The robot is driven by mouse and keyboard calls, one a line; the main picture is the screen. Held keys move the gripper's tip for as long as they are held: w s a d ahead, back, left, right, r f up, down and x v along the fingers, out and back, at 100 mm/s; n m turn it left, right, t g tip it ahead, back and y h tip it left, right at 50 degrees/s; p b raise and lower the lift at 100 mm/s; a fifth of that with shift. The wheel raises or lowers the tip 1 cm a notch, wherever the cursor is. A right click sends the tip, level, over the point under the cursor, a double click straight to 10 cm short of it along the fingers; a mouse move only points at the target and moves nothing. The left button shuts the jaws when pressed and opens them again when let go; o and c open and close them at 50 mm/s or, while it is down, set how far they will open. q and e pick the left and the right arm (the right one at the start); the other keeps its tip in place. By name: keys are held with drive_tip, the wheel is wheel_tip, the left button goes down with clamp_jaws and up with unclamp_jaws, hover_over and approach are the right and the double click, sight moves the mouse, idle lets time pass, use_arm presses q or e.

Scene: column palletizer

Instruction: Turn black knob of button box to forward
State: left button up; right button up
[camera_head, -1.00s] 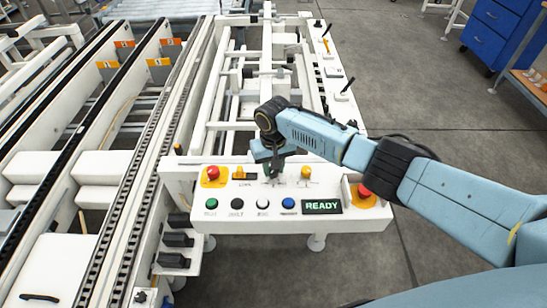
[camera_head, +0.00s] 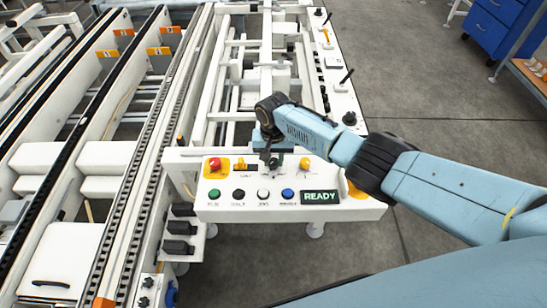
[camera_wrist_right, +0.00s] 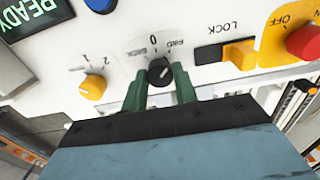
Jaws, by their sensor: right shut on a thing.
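The white button box (camera_head: 230,205) fills the near middle of the head view. My right gripper (camera_head: 271,162) reaches down over its top panel from the right. In the right wrist view the green fingers of my right gripper (camera_wrist_right: 161,80) stand on either side of the black knob (camera_wrist_right: 160,68), shut on it. The labels BACK, 0 and FWD curve around the knob. A pale line on the knob looks slanted toward the FWD side, but its exact angle is hard to tell. In the head view the knob is mostly hidden by the gripper. My left gripper is not in view.
A red button (camera_head: 214,164) sits at the box's left. A READY display (camera_head: 320,197) and several coloured buttons line the front. Conveyor rails (camera_head: 150,150) run along the left.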

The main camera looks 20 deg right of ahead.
sight(274, 161)
drive_tip(key=o, duration=1)
drive_tip(key=shift+c, duration=0.2)
drive_tip(key=shift+r, duration=0.15)
drive_tip(key=shift+r, duration=0.35)
wheel_tip(274, 161, up, 12)
drive_tip(key=p, duration=0.3)
drive_tip(key=shift+r+p, duration=0.2)
drive_tip(key=shift+p, duration=0.1)
